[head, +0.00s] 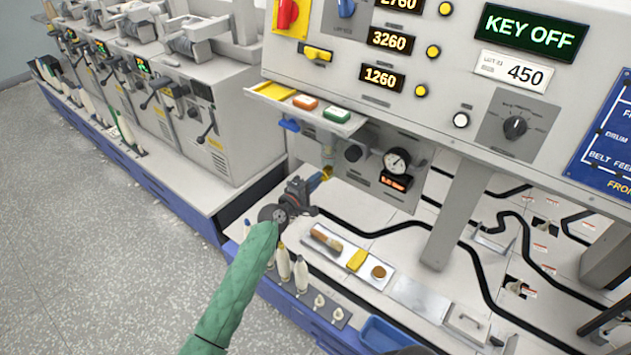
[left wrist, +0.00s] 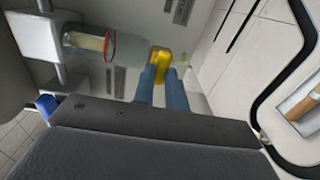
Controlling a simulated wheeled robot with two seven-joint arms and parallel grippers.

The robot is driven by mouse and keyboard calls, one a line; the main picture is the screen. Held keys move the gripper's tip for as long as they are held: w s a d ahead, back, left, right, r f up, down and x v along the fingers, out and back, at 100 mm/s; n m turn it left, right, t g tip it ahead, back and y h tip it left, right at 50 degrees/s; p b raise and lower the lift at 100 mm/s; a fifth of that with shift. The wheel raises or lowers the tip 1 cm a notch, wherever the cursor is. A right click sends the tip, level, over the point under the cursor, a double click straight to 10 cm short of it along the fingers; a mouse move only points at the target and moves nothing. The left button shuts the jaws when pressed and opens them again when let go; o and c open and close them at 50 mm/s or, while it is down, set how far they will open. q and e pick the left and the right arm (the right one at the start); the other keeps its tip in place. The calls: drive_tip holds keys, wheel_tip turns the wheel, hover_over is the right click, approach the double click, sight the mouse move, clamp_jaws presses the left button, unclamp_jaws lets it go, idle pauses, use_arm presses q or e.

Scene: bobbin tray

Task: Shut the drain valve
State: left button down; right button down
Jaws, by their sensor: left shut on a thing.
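The drain valve's small yellow handle (head: 326,172) sits under a clear bowl (head: 327,152) below the control panel. In the left wrist view, the yellow handle (left wrist: 160,59) is at the end of the clear bowl (left wrist: 100,48), which has a red ring. My left gripper (head: 319,179), on the green-sleeved arm, reaches up to it from below. Its blue fingertips (left wrist: 162,72) are shut on the yellow handle, one on each side. The fingers partly hide the handle, and I cannot tell how far it is turned.
A pressure gauge (head: 396,160) and a black knob (head: 353,153) are right of the bowl. A small shelf (head: 309,112) juts out above. White bobbins (head: 301,273) stand near the front edge, beside a tray (head: 340,262) with small items. A black belt crosses the deck.

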use_arm(q)
drive_tip(key=c, duration=1.6)
unclamp_jaws()
drive_tip(key=shift+a, duration=0.1)
drive_tip(key=shift+o, duration=0.8)
use_arm(e)
drive_tip(key=shift+a+f, duration=0.1)
drive_tip(key=shift+a, duration=0.15)
